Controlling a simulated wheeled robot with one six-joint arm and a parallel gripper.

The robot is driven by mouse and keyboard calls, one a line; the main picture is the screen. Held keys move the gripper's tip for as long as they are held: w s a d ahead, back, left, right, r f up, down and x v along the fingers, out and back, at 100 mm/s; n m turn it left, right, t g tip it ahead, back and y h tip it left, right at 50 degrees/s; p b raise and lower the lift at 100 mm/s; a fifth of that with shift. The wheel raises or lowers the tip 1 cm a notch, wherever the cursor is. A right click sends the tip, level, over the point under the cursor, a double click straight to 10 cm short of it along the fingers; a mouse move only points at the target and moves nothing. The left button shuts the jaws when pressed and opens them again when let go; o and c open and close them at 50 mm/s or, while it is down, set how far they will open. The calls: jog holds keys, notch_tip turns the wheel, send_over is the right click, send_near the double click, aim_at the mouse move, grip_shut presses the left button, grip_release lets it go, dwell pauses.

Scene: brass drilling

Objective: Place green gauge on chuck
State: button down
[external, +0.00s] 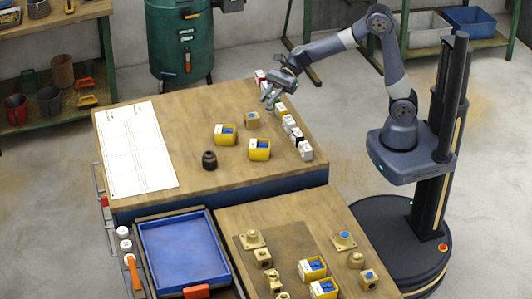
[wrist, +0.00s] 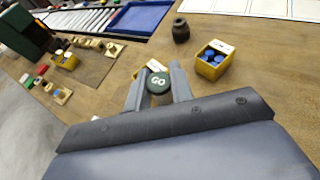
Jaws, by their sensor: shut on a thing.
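The green gauge (wrist: 159,81) shows its round green top marked "GO" in the wrist view. My gripper (wrist: 158,92) is shut on it, with one finger on each side. In the external view my gripper (external: 270,100) is over the far right part of the wooden bench, and the gauge cannot be made out there. The dark round chuck (external: 209,160) stands upright on the bench, nearer the front and left of my gripper. It also shows in the wrist view (wrist: 180,31), apart from the gauge. Its top looks bare.
Two yellow bins (external: 225,135) (external: 260,149) with blue-topped pieces stand between my gripper and the chuck. A brass block (external: 252,118) is close by. Several small boxes (external: 290,124) line the right edge. A white sheet (external: 135,150) lies left; bench around the chuck is clear.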

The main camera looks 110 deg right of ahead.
jog(key=w+a+r+p, duration=0.1)
jog(key=w+r+p, duration=0.15)
jog(key=w, duration=0.35)
jog(key=w+a+r+p, duration=0.1)
jog(key=w+r+p, duration=0.15)
jog(key=w, duration=0.25)
jog(key=p, duration=0.8)
send_over(209, 154)
notch_tip(209, 154, down, 4)
jog(key=shift+d+f+p, duration=0.1)
jog(key=shift+f+p, duration=0.6)
jog(key=shift+f, duration=1.9)
jog(key=shift+f, duration=0.1)
jog(key=shift+f+b, duration=0.1)
jog(key=shift+b, duration=0.2)
jog(key=c, duration=1.2)
grip_release()
jog(key=shift+c, duration=0.2)
